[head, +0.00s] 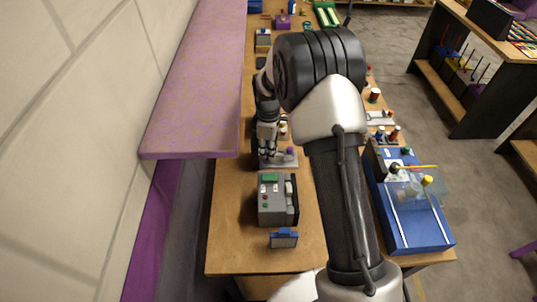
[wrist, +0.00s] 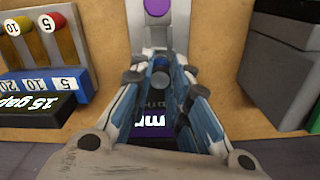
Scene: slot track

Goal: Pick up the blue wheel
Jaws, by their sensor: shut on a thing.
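The blue wheel (wrist: 160,68) shows as a small round blue piece between my fingertips in the wrist view. My gripper (wrist: 161,75) is shut on it, and the fingers hide part of it. The grey slot track (wrist: 160,30) lies under and beyond the fingers, with a purple wheel (wrist: 158,7) at its far end. In the head view my gripper (head: 266,156) points down at the left end of the track (head: 283,163), and the purple wheel (head: 290,150) is at the right. The blue wheel is too hidden there to make out. I cannot tell whether it still touches the track.
A grey device with a green panel (head: 272,180) stands close in front of the track. A blue tray (head: 425,232) is at the right. The table's front left (head: 235,240) is clear.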

